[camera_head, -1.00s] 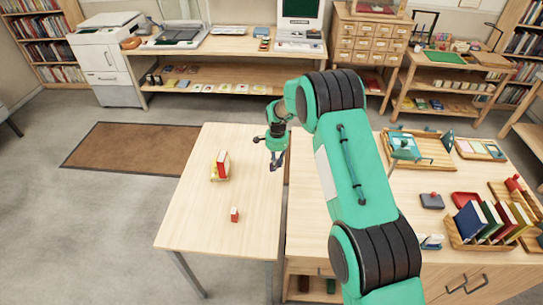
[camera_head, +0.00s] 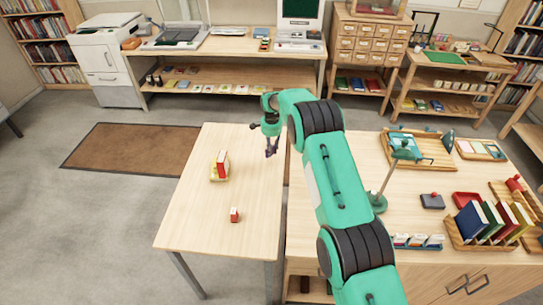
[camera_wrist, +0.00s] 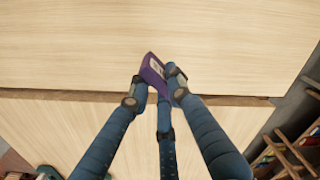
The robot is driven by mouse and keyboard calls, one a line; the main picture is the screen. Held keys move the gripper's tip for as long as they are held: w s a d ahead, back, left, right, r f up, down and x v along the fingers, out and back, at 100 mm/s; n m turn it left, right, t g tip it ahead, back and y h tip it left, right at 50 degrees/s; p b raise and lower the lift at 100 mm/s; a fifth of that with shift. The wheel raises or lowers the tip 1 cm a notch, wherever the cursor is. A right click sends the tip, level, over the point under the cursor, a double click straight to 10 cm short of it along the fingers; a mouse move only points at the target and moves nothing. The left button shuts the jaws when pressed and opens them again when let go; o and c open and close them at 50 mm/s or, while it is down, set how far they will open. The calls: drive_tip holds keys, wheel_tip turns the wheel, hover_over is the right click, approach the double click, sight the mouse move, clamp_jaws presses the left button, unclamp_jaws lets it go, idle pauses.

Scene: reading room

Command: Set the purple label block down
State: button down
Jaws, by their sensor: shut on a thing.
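The purple label block (camera_wrist: 153,71) shows in the wrist view, a purple piece with a pale label on one face, tilted in the picture. My gripper (camera_wrist: 154,88) is shut on it, with blue fingers on both sides covering its lower part. In the head view my gripper (camera_head: 271,149) hangs above the right edge of the left wooden table (camera_head: 200,232), pointing down. The block is too small to make out clearly there. In the wrist view bare tabletop lies behind the block; the gap to it is hard to judge.
The right table (camera_head: 302,225) carries book racks, trays and a green lamp (camera_head: 379,201). Bare wood lies around the holder.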

idle(0.4)
drive_tip(key=shift+f, duration=1.8)
drive_tip(key=shift+f, duration=0.1)
drive_tip(key=c, duration=1.6)
unclamp_jaws()
drive_tip(key=shift+r, duration=0.2)
wheel_tip(320, 180, up, 12)
drive_tip(key=shift+f+p, duration=0.1)
drive_tip(key=shift+p, duration=0.2)
